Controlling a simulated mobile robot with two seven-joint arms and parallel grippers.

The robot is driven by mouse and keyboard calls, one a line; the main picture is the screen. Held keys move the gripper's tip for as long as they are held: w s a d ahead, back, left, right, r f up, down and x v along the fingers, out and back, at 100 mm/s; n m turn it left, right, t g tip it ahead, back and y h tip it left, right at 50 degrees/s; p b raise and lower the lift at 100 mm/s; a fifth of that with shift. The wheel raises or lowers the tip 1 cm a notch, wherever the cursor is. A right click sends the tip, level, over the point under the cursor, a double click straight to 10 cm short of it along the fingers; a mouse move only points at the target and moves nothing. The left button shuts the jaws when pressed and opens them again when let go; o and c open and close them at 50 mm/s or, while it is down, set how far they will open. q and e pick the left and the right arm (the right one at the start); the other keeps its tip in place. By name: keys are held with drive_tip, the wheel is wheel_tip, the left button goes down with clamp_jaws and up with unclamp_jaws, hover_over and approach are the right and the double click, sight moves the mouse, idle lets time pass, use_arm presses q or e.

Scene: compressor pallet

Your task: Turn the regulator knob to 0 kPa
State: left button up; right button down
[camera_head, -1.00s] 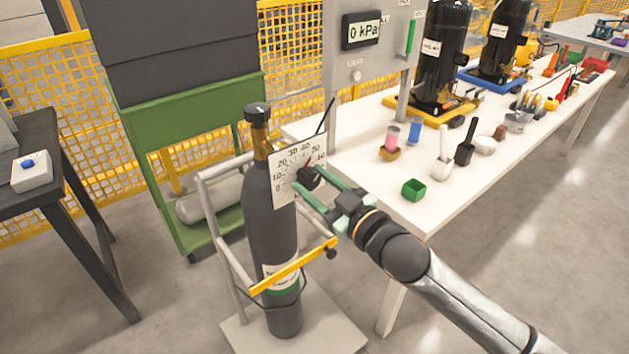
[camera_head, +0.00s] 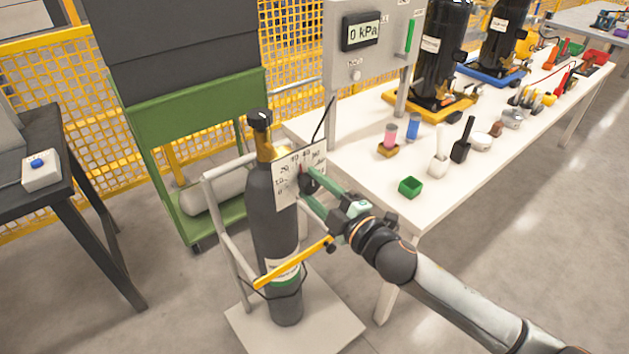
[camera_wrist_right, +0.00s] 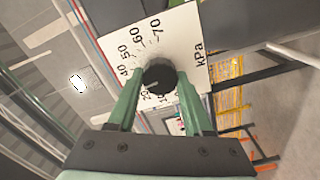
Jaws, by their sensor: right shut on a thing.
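The regulator knob (camera_head: 307,183) is black and round, in front of a white dial plate (camera_head: 285,189) on the dark gas cylinder (camera_head: 264,222). My right gripper (camera_head: 312,190) is shut on the knob, its green fingers on either side. In the right wrist view the knob (camera_wrist_right: 159,76) sits between the fingertips, and the dial plate (camera_wrist_right: 190,37) reads up to 70 kPa. A pale mark shows on the knob's lower left, but its exact reading is unclear. The fingers hide part of the scale. My left gripper is out of view.
A panel display (camera_head: 361,31) reads 0 kPa. The cylinder stands on a trolley (camera_head: 240,318) with a yellow bar (camera_head: 293,262) across it. The white table (camera_head: 372,180) close on the right holds a green box (camera_head: 410,187) and other small items.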

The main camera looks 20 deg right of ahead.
drive_tip(key=n+p, duration=0.2)
drive_tip(key=n, duration=0.3)
drive_tip(key=shift+n, duration=0.3)
drive_tip(key=n+p, duration=0.1)
drive_tip(key=n, duration=0.3)
drive_tip(key=n+p, duration=0.1)
drive_tip(key=n, duration=0.4)
drive_tip(key=shift+n, duration=0.4)
drive_tip(key=n+p, duration=0.1)
drive_tip(key=n, duration=0.3)
drive_tip(key=shift+f+p, duration=0.15)
drive_tip(key=shift+p, duration=0.15)
drive_tip(key=shift+n, duration=0.3)
drive_tip(key=shift+c, duration=1.5)
unclamp_jaws()
